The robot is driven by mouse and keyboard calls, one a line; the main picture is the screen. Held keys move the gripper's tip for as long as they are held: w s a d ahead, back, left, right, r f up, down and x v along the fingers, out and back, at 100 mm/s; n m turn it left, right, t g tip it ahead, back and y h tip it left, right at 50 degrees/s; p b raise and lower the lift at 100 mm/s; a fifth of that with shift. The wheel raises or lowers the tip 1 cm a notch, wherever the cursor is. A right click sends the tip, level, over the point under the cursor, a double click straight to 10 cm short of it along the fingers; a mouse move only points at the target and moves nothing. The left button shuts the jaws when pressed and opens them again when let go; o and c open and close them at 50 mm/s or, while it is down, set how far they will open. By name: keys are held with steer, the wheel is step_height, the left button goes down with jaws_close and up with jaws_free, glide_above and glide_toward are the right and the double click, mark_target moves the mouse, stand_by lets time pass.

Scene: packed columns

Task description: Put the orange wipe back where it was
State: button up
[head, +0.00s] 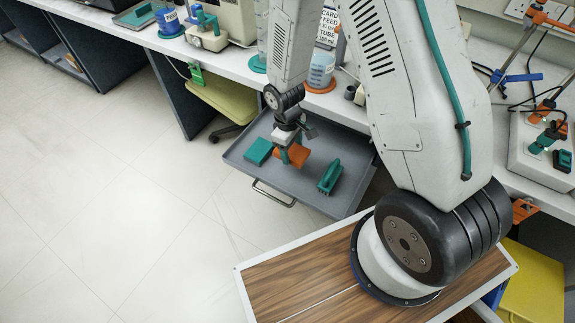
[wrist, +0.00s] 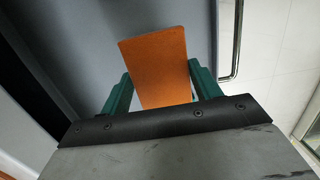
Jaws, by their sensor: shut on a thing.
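The orange wipe (head: 297,157) is a flat orange piece, held between the teal fingers of my gripper (head: 287,156). In the wrist view the wipe (wrist: 155,65) sticks out beyond the fingers, and my gripper (wrist: 161,82) has one finger on each side of it. My gripper is shut on the wipe, over the open grey drawer (head: 240,159). Whether the wipe touches the drawer floor I cannot tell. The wipe's near end is hidden by my gripper in the wrist view.
In the drawer, a teal block (head: 258,151) lies left of the wipe and a teal brush (head: 330,177) lies right of it. The drawer's handle (head: 273,195) faces the open floor. A green chair (head: 222,98) stands left behind the drawer. The bench (head: 235,63) above holds bottles and devices.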

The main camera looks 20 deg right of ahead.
mark_target(293, 170)
step_height(293, 170, down, 7)
steer(key=shift+f, duration=0.15)
steer(key=shift+s+f, duration=0.1)
stand_by(0.3)
steer(key=o, duration=1.1)
